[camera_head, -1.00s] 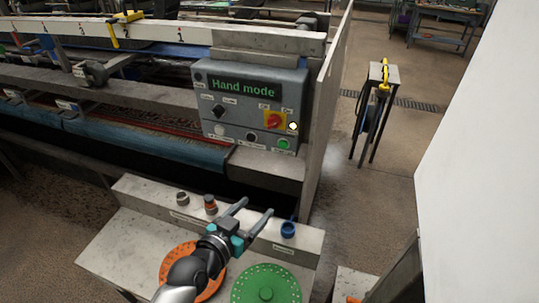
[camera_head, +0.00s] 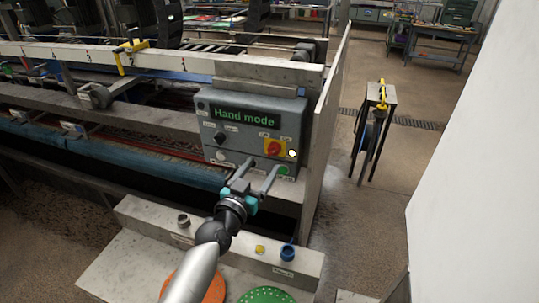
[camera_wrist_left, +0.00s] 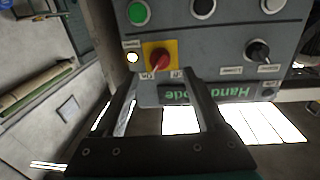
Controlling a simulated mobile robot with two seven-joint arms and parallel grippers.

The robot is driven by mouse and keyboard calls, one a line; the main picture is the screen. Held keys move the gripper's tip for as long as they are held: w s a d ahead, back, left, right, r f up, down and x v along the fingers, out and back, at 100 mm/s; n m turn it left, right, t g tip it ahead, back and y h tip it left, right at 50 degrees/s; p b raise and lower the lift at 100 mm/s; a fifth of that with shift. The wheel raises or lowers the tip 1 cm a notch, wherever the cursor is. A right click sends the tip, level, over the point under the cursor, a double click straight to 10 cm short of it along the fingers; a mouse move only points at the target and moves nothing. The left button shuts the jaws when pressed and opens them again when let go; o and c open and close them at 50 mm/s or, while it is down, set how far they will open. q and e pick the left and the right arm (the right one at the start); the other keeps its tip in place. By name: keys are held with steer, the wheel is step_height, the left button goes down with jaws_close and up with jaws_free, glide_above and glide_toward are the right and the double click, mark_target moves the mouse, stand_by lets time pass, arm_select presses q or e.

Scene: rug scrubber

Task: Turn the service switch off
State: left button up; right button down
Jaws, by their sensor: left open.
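The grey control box (camera_head: 240,139) has a green-lit "Hand mode" display (camera_head: 245,115). A red rotary switch on a yellow plate (camera_head: 273,148) sits at its right, beside a lit white lamp (camera_head: 292,153). A black knob (camera_head: 219,138) is at its left; the small labels are unreadable, so I cannot tell which is marked service. My left gripper (camera_head: 264,165) is open and empty in front of the box's lower right. In the left wrist view the box appears upside down, with the red switch (camera_wrist_left: 157,56) just beyond and between the open fingers (camera_wrist_left: 163,80). Contact is not visible.
A green button (camera_head: 283,170) lies close to a fingertip. A grey side plate (camera_head: 325,125) rises right of the box.

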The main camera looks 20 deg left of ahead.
mark_target(271, 154)
arm_select(q)
steer(key=shift+w+d, duration=0.2)
steer(key=shift+w, duration=1.25)
steer(key=shift+w+d, duration=0.15)
steer(key=shift+w, duration=1.25)
steer(key=shift+c, duration=0.4)
jaws_close()
